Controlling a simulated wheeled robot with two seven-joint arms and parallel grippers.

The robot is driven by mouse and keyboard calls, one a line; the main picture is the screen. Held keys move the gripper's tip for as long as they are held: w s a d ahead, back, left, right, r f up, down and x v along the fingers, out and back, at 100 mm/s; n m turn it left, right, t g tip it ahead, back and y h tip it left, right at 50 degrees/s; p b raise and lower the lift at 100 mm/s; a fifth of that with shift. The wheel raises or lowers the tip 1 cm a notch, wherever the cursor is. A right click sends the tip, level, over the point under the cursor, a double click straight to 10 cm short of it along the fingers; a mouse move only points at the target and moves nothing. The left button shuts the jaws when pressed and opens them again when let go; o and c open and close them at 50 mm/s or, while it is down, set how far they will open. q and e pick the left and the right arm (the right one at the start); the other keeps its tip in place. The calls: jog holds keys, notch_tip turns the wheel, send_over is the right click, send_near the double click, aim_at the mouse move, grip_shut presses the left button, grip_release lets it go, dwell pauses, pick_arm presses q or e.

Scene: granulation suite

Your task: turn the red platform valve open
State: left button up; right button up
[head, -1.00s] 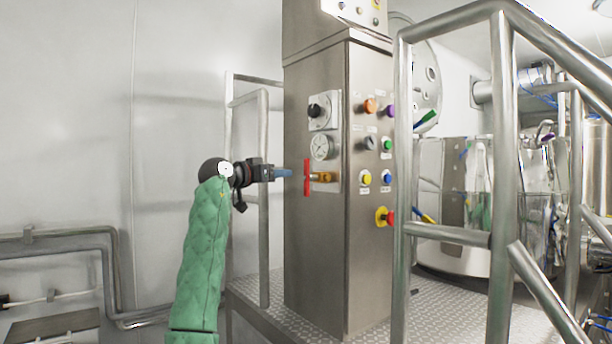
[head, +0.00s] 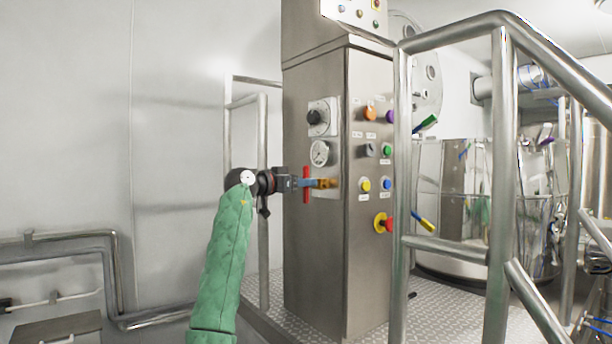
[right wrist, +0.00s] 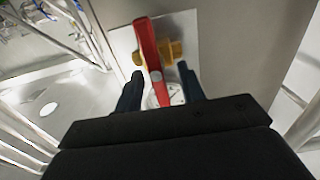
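The red platform valve handle (head: 306,184) stands upright on a brass valve body (head: 326,183) on the side of the steel control cabinet. In the right wrist view the red handle (right wrist: 150,50) lies between the two fingers, with the brass body (right wrist: 172,52) behind it. My right gripper (head: 310,183) has its fingers at the handle's middle in the head view. In the right wrist view my right gripper (right wrist: 158,82) is open, with a gap on both sides of the handle. My left gripper is not in view.
The steel cabinet (head: 313,250) carries a gauge (head: 320,153), a black knob (head: 315,117) and coloured buttons, including a red one (head: 388,225). Steel railings (head: 400,180) stand to the right. The wall side at left is mostly clear.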

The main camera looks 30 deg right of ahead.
jog(key=shift+s+d+r, duration=0.1)
jog(key=shift+d, duration=0.4)
jog(key=shift+d, duration=0.1)
grip_shut()
